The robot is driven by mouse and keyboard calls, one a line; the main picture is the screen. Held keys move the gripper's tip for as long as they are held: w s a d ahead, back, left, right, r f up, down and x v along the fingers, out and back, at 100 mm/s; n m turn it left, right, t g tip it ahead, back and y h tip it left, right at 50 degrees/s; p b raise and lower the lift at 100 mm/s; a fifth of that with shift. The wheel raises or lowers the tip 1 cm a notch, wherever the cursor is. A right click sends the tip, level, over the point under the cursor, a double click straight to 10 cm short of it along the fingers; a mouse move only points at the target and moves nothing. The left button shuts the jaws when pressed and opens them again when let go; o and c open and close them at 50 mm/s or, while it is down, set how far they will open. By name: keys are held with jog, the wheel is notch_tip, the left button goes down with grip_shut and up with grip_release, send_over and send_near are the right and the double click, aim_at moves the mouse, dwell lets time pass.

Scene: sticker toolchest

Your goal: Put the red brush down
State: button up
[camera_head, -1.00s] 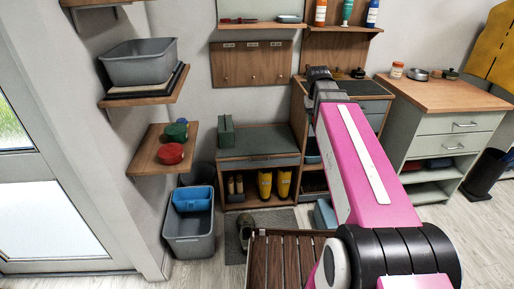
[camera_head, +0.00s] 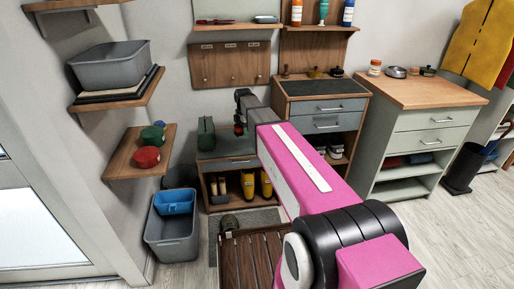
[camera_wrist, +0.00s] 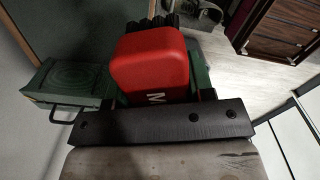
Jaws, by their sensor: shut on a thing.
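The red brush (camera_wrist: 153,62) has a red block with a white letter M and dark bristles at its far end. My gripper (camera_wrist: 157,92) is shut on it in the wrist view. In the head view, a bit of red (camera_head: 238,130) shows at my gripper, above the low bench (camera_head: 232,163) and right of the green box. The brush appears held above the bench's grey-green top; the exact gap cannot be told. Most of my gripper is hidden in the head view.
The green box (camera_head: 206,138) stands on the bench's left part, close to my gripper; it also shows in the wrist view (camera_wrist: 65,82). A drawer cabinet (camera_head: 325,104) stands right of the bench. Yellow boots (camera_head: 248,185) stand below. The bench top's right part looks bare.

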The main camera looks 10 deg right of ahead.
jog(key=w+a+f+n, duration=0.2)
jog(key=w+f+n, duration=0.2)
jog(key=f+n, duration=0.1)
jog(key=w+d+f, duration=0.1)
jog(key=d+f, duration=0.1)
jog(key=d, duration=0.1)
jog(key=w+d+f, duration=0.2)
jog(key=d, duration=0.1)
jog(key=w+d+f, duration=0.2)
jog(key=d, duration=0.2)
jog(key=shift+w+f, duration=0.1)
jog(key=shift+f, duration=2.25)
jog(key=shift+f, duration=0.15)
jog(key=o, duration=0.8)
jog(key=shift+o, duration=0.2)
